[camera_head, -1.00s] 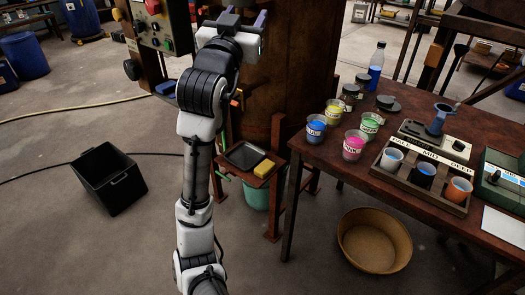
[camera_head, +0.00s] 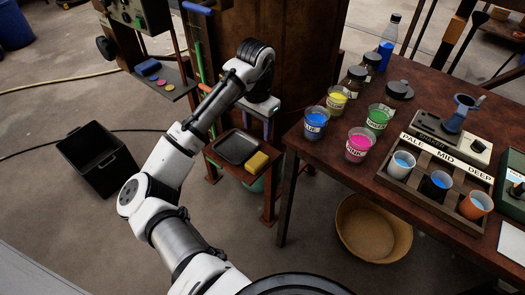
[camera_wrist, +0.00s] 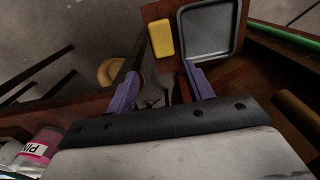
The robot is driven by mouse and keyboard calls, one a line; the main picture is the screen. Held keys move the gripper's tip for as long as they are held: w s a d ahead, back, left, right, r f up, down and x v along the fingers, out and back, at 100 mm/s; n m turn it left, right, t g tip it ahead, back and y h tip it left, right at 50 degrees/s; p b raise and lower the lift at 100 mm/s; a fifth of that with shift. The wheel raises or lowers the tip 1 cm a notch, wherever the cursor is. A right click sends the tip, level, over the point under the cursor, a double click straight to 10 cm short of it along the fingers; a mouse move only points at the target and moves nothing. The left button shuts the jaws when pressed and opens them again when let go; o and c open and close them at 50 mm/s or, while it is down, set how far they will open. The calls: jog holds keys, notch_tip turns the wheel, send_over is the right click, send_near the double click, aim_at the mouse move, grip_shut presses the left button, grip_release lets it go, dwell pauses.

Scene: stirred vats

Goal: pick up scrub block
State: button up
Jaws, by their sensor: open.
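A yellow block, which looks like the scrub block (camera_head: 257,162), lies on the right end of a small low wooden stand (camera_head: 238,172), beside a dark shallow tray (camera_head: 237,146). In the wrist view the yellow block (camera_wrist: 161,39) lies beyond my fingertips, left of the tray (camera_wrist: 212,28). My gripper (camera_head: 256,126) hangs above the stand with its purple fingers pointing down. In the wrist view my gripper (camera_wrist: 163,78) has its fingers spread with nothing between them. The block is apart from both fingers.
The worktable (camera_head: 300,139) stands close on the right, with ink cups such as the pink one (camera_head: 358,145). A wooden column (camera_head: 290,50) rises behind my gripper. A shelf (camera_head: 175,85) holds a blue block and discs. A black crate (camera_head: 97,160) and tan basket (camera_head: 373,232) stand on the floor.

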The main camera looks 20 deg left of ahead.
jog(key=b, duration=0.1)
send_over(257, 160)
jog(key=f, duration=0.8)
jog(key=shift+d+f, duration=0.1)
jog(key=shift+d, duration=0.1)
jog(key=shift+a+f, duration=0.2)
jog(key=shift+f, duration=2.5)
jog(key=c, duration=0.7)
